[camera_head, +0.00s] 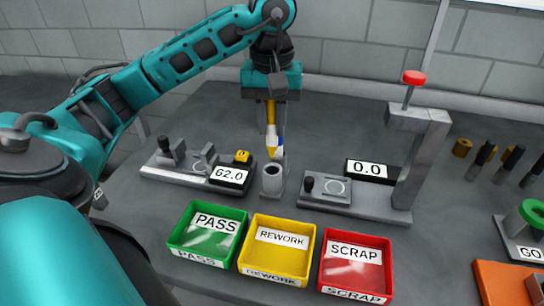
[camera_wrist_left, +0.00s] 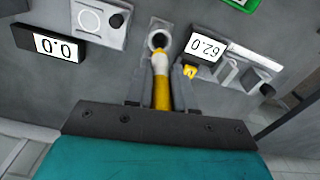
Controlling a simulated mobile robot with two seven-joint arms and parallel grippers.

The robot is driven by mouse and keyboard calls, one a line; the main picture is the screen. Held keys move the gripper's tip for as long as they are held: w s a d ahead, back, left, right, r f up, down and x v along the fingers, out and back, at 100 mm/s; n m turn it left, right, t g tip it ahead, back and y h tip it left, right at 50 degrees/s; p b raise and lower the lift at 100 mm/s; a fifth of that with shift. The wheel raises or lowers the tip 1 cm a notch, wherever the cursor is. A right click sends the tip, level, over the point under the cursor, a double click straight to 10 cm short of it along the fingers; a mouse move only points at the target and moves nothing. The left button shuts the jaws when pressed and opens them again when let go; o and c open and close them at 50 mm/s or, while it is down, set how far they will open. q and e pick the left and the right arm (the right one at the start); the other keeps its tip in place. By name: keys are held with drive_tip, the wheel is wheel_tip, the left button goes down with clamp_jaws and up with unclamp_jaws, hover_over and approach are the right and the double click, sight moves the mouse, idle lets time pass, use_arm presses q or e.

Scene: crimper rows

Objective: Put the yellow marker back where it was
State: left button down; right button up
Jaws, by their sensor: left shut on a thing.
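The yellow marker (camera_head: 271,113) points down, with a white lower part and a blue patch near its end. My left gripper (camera_head: 271,130) is shut on it, with one finger on each side. The marker's lower end is just above the open mouth of a grey cylindrical holder (camera_head: 272,181). In the left wrist view the marker (camera_wrist_left: 161,88) runs between the fingers of my left gripper (camera_wrist_left: 159,78), its white end close to the holder's dark opening (camera_wrist_left: 158,40). I cannot tell whether it touches the rim. My right gripper is not in view.
A gauge reading 62.0 (camera_head: 229,176) stands left of the holder, and a press stand (camera_head: 424,150) with a 0.0 display (camera_head: 367,169) stands right. Green PASS (camera_head: 207,236), yellow REWORK (camera_head: 276,250) and red SCRAP (camera_head: 355,265) trays lie in front.

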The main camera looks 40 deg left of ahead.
sight(272, 103)
use_arm(q)
wheel_tip(272, 103, down, 8)
drive_tip(key=shift+f, duration=0.25)
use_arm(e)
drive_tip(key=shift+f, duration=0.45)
use_arm(q)
drive_tip(key=shift+f+b, duration=0.2)
drive_tip(key=shift+b, duration=0.2)
drive_tip(key=c, duration=1)
unclamp_jaws()
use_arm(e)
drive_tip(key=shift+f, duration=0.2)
use_arm(q)
drive_tip(key=shift+r, duration=0.2)
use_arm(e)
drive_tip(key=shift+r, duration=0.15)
use_arm(q)
drive_tip(key=shift+r+p, duration=0.3)
wheel_tip(272, 103, up, 11)
drive_tip(key=shift+f+p, duration=0.1)
drive_tip(key=shift+p, duration=0.85)
drive_tip(key=shift+r, duration=0.35)
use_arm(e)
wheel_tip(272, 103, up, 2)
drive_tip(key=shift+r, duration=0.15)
